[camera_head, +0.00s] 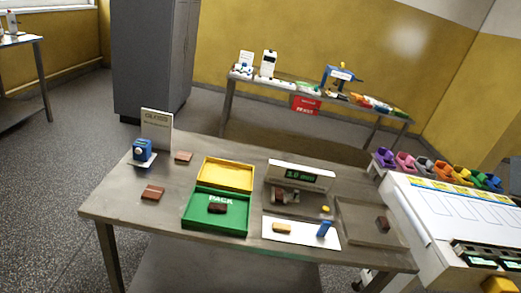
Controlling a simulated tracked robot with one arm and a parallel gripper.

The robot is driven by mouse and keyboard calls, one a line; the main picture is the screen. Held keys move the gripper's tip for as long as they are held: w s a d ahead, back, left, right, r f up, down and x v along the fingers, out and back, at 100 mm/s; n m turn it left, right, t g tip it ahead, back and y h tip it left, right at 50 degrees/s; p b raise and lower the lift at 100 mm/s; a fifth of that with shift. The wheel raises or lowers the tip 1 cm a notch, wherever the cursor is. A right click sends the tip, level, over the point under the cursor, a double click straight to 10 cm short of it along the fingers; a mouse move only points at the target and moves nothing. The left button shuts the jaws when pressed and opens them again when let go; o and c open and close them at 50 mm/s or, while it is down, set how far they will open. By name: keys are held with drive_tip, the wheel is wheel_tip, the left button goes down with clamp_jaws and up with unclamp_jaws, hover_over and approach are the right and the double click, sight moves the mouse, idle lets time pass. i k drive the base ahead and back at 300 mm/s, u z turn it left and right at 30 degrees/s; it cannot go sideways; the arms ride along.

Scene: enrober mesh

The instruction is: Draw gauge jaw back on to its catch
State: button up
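A white gauge housing with a lit green readout (300,175) stands at the back right of the near table (165,210); the readout seems to say 3.0. A dark and metallic part, likely the gauge jaw (279,195), sits on the grey plate in front of the housing, towards its left. A small brown piece is close to it, and I cannot tell if they touch. The catch is too small to make out. My gripper is not in view.
A green tray marked PACK (198,227) with a yellow lid holds a dark bar. A white mat (270,236) bears a tan bar and a blue block (324,229). A grey tray (350,225) is at right. A blue device (142,150) stands at left.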

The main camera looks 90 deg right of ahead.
sight(294, 198)
drive_tip(key=z, duration=2.5)
drive_tip(key=k, duration=0.8)
drive_tip(key=z, duration=0.05)
drive_tip(key=i, duration=0.8)
drive_tip(key=u, duration=0.1)
